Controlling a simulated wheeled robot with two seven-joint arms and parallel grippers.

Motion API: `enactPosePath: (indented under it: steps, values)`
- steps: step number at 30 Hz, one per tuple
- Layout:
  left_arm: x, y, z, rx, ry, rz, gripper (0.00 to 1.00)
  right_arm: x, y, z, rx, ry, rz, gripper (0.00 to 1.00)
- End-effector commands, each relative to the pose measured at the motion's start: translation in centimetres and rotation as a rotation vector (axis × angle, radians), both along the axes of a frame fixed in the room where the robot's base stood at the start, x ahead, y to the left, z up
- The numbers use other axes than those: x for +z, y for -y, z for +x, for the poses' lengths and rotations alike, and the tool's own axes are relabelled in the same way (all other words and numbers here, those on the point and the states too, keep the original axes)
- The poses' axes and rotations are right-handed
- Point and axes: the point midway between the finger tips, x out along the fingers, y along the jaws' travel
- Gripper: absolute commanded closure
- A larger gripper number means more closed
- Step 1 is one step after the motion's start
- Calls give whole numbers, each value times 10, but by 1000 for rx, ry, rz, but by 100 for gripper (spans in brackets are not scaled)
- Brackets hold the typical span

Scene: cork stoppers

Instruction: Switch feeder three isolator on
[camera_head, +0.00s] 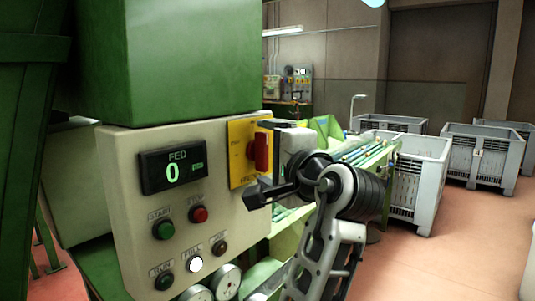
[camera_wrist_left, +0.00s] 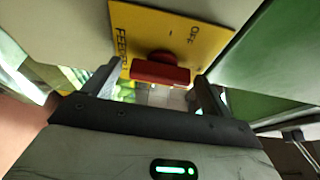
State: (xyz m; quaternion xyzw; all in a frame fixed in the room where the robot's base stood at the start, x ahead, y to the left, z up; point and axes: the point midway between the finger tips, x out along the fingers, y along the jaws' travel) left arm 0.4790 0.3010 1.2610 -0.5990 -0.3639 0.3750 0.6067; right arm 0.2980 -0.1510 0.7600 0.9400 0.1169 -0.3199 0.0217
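The isolator is a red handle (camera_head: 261,151) on a yellow plate (camera_head: 238,152), at the right edge of the beige control panel. The handle stands upright in the head view. In the left wrist view the red handle (camera_wrist_left: 160,73) lies crosswise in front of the yellow plate (camera_wrist_left: 172,30), which carries the words OFF and FEEDER. My left gripper (camera_head: 263,158) is open at the plate. In the left wrist view its fingers (camera_wrist_left: 156,85) are apart, one on each side of the handle; I cannot tell whether they touch it. My right gripper is not in view.
The panel (camera_head: 128,205) has a FED display (camera_head: 172,170) reading 0, several push buttons and gauges below. A green machine housing (camera_head: 190,60) stands above. A green conveyor (camera_head: 345,165) lies behind my arm. Grey crates (camera_head: 420,170) stand on the floor to the right.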

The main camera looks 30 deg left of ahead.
Motion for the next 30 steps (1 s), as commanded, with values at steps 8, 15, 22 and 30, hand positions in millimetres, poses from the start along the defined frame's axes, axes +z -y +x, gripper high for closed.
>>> enactPosePath:
  steps: [8, 15, 22, 30]
  values:
    - [0, 0, 0, 0, 2, 0, 13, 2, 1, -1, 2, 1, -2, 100]
    - [1, 23, -11, -5, 1, -2, 13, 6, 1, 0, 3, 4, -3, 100]
    - [1, 67, -34, -5, 2, -3, 13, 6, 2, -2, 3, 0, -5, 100]
    - [0, 102, -51, -2, 0, -1, 13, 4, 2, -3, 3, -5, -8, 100]
